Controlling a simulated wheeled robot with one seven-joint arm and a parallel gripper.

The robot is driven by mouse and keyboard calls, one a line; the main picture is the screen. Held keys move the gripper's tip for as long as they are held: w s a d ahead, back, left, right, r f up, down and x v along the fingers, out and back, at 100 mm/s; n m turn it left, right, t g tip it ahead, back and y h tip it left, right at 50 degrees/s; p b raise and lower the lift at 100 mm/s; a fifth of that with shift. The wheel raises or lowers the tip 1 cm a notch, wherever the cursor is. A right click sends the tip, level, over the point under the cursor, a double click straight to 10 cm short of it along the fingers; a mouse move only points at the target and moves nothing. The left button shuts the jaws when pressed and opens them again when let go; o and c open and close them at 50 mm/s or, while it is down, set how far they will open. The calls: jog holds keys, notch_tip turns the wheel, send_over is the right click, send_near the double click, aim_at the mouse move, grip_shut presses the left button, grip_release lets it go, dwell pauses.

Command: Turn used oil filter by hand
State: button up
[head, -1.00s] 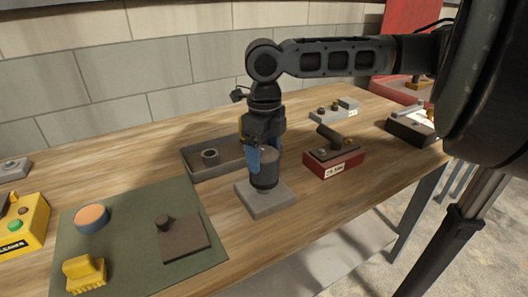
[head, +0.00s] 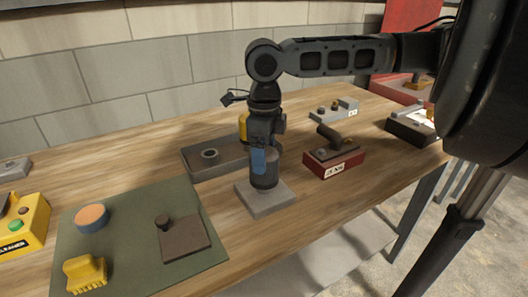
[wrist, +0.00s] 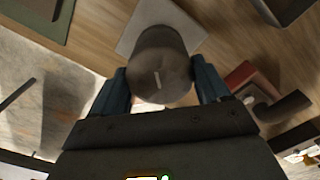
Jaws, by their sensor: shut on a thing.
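The used oil filter (head: 264,183) is a dark grey cylinder standing upright on a square grey base plate (head: 265,201). My gripper (head: 263,163) reaches down over it from above and is shut on its upper part, with a blue finger showing on the near side. In the wrist view the filter (wrist: 158,62) sits between the two blue fingers of my gripper (wrist: 162,88). A short pale mark shows on its round end. The gripper hides part of the filter's top in the head view.
A grey tray (head: 193,173) with a ring in it lies behind left. A red block (head: 345,167) with a dark handle stands close at right. A green mat (head: 130,260) at left bears a yellow brush, a round orange-topped tin and a brown plate. Bare wood lies in front.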

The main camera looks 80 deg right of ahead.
jog(key=shift+r+n+p, duration=0.15)
jog(key=shift+n+p, duration=0.15)
jog(key=shift+n, duration=0.7)
jog(key=shift+a+r+p, duration=0.1)
jog(key=shift+p, duration=0.45)
jog(key=shift+w+n+p, duration=0.1)
jog(key=shift+n+p, duration=0.3)
jog(key=shift+p, duration=0.3)
jog(key=shift+f, duration=0.3)
jog(key=o, duration=1.3)
jog(key=shift+r, duration=0.1)
